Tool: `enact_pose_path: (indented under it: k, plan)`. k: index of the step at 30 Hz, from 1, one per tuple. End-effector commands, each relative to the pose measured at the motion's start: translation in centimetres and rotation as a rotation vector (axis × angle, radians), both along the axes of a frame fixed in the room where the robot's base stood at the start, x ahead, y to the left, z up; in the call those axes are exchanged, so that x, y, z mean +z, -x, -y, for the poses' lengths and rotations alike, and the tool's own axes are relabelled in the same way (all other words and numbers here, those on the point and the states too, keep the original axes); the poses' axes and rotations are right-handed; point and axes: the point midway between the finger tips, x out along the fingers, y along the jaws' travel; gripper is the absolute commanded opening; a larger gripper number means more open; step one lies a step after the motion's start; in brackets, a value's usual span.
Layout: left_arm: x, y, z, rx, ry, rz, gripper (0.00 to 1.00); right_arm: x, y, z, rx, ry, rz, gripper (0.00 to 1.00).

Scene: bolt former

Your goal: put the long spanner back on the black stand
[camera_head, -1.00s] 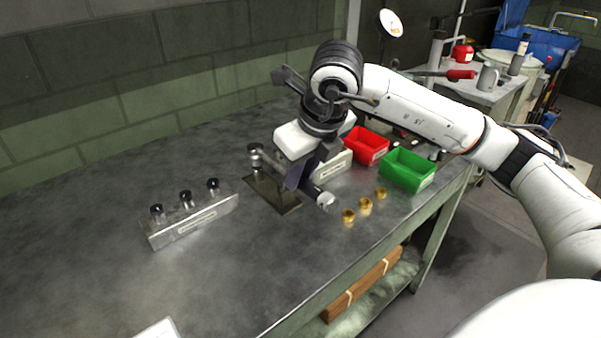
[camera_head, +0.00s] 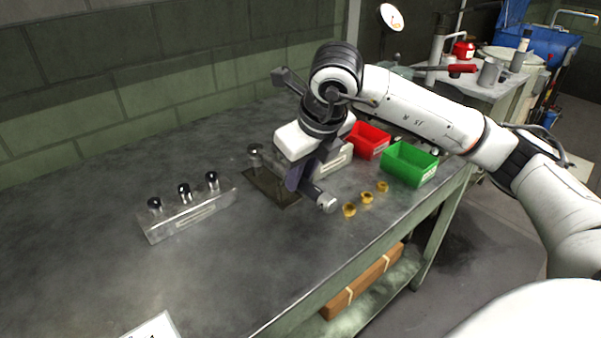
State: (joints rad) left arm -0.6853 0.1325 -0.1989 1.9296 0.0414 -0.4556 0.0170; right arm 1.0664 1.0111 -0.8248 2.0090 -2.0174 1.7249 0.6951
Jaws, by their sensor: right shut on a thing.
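My right gripper (camera_head: 303,178) points down over the right part of the bench and is shut on a grey metal piece, apparently the long spanner. Its bright rounded end (camera_head: 327,203) sticks out toward the front right. The middle of the piece is hidden by the gripper. A dark flat plate (camera_head: 282,198), which may be the base of the black stand, lies on the bench just left of the gripper. A short grey post with a round top (camera_head: 255,152) shows at its back left. I cannot tell whether the held piece touches the stand. My left gripper is not in view.
A metal block (camera_head: 190,219) with several dark-topped pins stands at left. Three brass pieces (camera_head: 366,198) lie right of the gripper. A red bin (camera_head: 370,141) and a green bin (camera_head: 409,164) stand behind them. The bench's front left is mostly clear.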

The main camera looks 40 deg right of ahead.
Motion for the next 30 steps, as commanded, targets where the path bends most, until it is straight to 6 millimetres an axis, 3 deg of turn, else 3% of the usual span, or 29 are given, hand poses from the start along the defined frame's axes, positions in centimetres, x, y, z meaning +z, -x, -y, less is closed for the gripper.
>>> enact_pose_path:
  k: [20,21,24,30]
  plan:
    - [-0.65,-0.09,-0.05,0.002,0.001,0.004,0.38,-0.82,-0.08,0.02,-0.001,-0.001,0.005,0.0]
    - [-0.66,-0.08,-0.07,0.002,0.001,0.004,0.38,-0.82,-0.08,0.02,-0.001,-0.001,0.005,0.25]
    - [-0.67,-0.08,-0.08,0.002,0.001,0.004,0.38,-0.85,-0.06,0.01,-0.001,-0.001,0.004,0.42]
    - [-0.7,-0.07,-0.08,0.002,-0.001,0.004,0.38,-0.93,-0.03,0.02,0.0,0.0,0.002,0.42]
